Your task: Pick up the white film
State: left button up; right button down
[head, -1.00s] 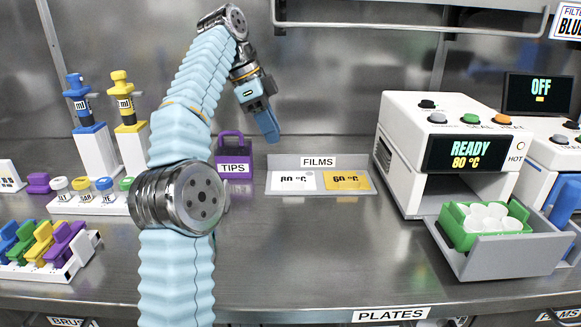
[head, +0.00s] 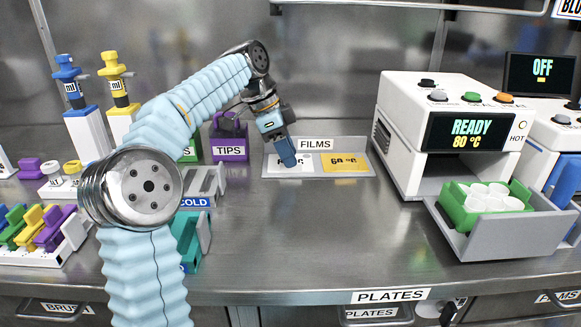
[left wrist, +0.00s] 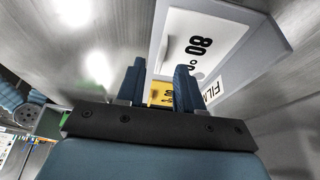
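The white film (head: 303,168), marked 80 °C, lies flat in the grey FILMS holder (head: 357,144) at the back of the bench. The yellow 60 °C film (head: 345,163) lies to its right. My left gripper (head: 288,160) points down over the white film and hides part of its label. In the left wrist view the two blue fingers of the left gripper (left wrist: 160,82) stand apart with nothing between them. There the white film (left wrist: 200,40) shows beside the fingers, and part of the yellow film (left wrist: 160,95) shows between them. Whether the fingertips touch the film is unclear.
A purple TIPS box (head: 229,145) stands left of the holder. The READY 80 °C machine (head: 450,125) stands to the right, with its drawer (head: 520,235) out and a green rack (head: 463,213) in it. The bench in front of the holder is clear.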

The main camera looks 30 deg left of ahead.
pick_arm(q)
jog(key=shift+x, duration=1.1)
jog(key=shift+c, duration=0.3)
grip_shut()
